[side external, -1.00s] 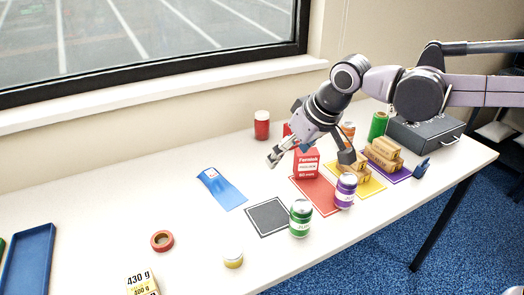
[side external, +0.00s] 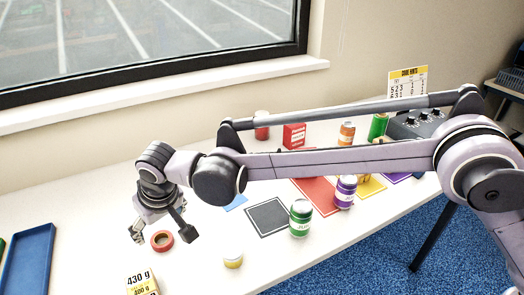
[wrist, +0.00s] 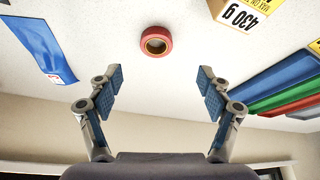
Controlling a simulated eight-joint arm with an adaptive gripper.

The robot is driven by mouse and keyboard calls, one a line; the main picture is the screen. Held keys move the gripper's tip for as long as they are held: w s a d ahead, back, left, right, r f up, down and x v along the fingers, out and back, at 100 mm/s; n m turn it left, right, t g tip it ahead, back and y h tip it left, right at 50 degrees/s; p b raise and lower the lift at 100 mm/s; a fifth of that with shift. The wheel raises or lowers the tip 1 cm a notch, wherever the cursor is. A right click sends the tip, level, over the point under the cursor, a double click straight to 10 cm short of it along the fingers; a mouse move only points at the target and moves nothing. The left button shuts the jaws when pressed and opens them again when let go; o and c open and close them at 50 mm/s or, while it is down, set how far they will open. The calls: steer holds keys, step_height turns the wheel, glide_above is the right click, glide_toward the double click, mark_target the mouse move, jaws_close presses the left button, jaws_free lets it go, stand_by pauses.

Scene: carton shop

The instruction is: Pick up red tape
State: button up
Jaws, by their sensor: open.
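The red tape (side external: 162,241) is a small red roll lying flat on the white table, toward the left in the side view. In the wrist view the red tape (wrist: 156,41) lies at the top centre, beyond the fingertips and roughly in line with the gap between them. My gripper (side external: 160,234) is open and empty, with its fingers pointing down close to the tape. The wrist view shows my gripper (wrist: 160,84) with its two blue-padded fingers wide apart. The height of the fingers over the table is hard to tell.
A carton marked 430 g (side external: 142,282) and a yellow tape roll (side external: 233,261) stand near the tape. A blue tray (side external: 28,262) is at far left. Green (side external: 300,218) and purple (side external: 345,192) cans stand right, by coloured mats. A blue packet (wrist: 42,50) lies left in the wrist view.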

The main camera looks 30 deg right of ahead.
mark_target(161, 238)
steer(key=x, duration=0.4)
steer(key=shift+w+d+x, duration=0.1)
steer(key=shift+w+x, duration=0.05)
steer(key=shift+x, duration=1.2)
steer(key=shift+w+d+x, duration=0.1)
steer(key=shift+d+x, duration=0.05)
steer(key=shift+x, duration=1.2)
steer(key=c, duration=1)
